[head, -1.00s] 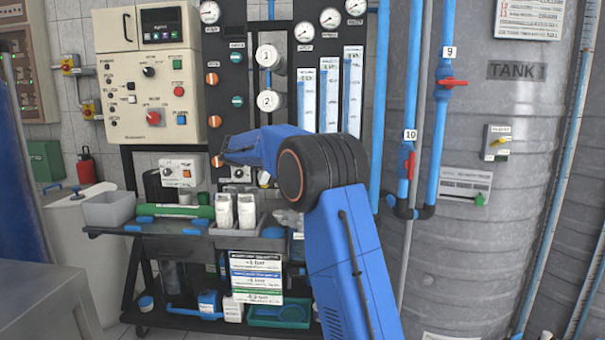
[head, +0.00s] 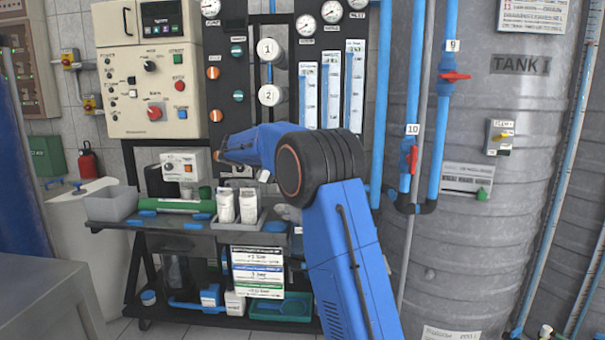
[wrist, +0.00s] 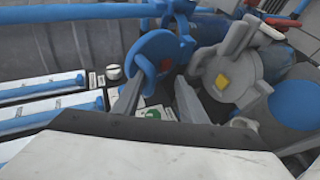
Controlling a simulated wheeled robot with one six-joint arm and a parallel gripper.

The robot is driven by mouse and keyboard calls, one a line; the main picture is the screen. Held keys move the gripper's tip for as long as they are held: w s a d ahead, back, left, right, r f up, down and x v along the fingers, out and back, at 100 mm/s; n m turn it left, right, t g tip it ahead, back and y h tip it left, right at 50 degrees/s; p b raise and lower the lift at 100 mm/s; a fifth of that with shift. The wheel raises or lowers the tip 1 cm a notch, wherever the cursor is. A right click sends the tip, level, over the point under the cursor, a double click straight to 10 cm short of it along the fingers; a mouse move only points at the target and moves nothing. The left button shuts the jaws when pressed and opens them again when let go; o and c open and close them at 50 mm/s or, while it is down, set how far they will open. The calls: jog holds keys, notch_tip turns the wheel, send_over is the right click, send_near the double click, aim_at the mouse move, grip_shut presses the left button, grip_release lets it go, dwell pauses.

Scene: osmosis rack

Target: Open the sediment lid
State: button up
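In the wrist view, my gripper (wrist: 157,100) is open, with its two grey fingers apart and nothing seen between them. A blue lid with a raised handle (wrist: 163,55) and a small orange-red mark lies just beyond the fingertips. To its right is a grey lid with a handle (wrist: 222,75) and a yellow mark. I cannot read which one is the sediment lid, nor tell whether a fingertip touches the blue lid. In the head view, my blue arm reaches to the rack; its fingers are not clear there.
In the wrist view, a larger blue round part (wrist: 292,105) is at right and blue tubes (wrist: 40,118) at left. In the head view, the rack shelf (head: 180,226) holds two white cartons (head: 237,205). Pipes (head: 412,110) and a grey tank (head: 470,240) stand to the right.

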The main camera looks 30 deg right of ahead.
jog(key=shift+s, duration=0.1)
dwell(0.4)
jog(key=v, duration=1.7)
jog(key=shift+a, duration=0.2)
